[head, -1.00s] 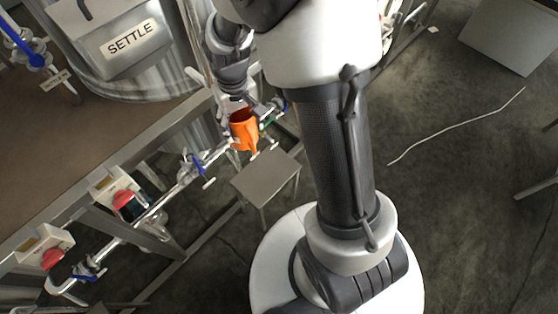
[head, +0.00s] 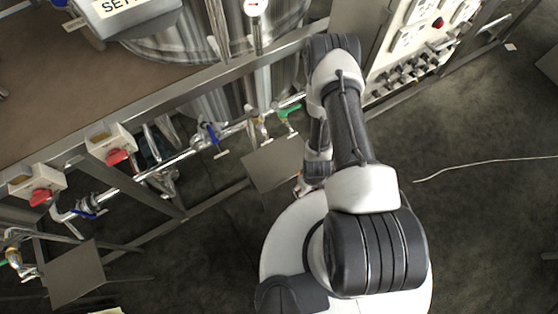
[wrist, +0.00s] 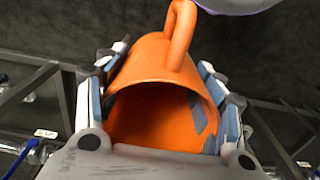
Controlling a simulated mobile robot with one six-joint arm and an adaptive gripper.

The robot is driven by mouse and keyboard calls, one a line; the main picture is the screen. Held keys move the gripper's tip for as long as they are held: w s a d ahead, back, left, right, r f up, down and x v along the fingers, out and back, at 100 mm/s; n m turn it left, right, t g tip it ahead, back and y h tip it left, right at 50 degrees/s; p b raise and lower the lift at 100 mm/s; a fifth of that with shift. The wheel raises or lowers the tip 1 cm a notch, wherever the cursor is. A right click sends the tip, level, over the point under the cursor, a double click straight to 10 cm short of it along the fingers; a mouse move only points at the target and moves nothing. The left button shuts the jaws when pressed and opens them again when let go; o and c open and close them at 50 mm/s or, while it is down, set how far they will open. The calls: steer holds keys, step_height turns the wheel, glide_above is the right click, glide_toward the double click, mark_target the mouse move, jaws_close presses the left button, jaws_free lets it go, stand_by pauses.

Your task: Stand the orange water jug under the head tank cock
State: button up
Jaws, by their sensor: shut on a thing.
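The orange water jug (wrist: 150,62) fills the middle of the wrist view, its mouth facing the camera and its loop handle at the top. My gripper (wrist: 165,68) is shut on it, with pads against both sides of its body. In the head view my wrist (head: 318,165) is beside the grey stand by the pipe, and my arm hides the jug and fingers. Along the pipe are a green-handled cock (head: 288,112) and a blue-handled cock (head: 209,134). I cannot tell which cock belongs to the head tank.
A grey flat-topped stand (head: 270,163) stands under the pipe, close to my wrist. Another stand (head: 75,276) is at lower left. Red-knobbed boxes (head: 112,148) line the bench frame. A control panel (head: 410,45) is at upper right. The floor at right is open except for a pale cable (head: 480,164).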

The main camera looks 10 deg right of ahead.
steer(key=shift+s+f, duration=0.55)
steer(key=shift+s, duration=0.05)
steer(key=shift+w+a+f, duration=0.1)
steer(key=shift+f, duration=0.1)
steer(key=b, duration=0.4)
glide_toward(284, 167)
steer(key=shift+a+f+b, duration=0.1)
steer(key=shift+f+b, duration=0.6)
steer(key=shift+f, duration=0.25)
steer(key=shift+f, duration=0.15)
steer(key=o, duration=1.1)
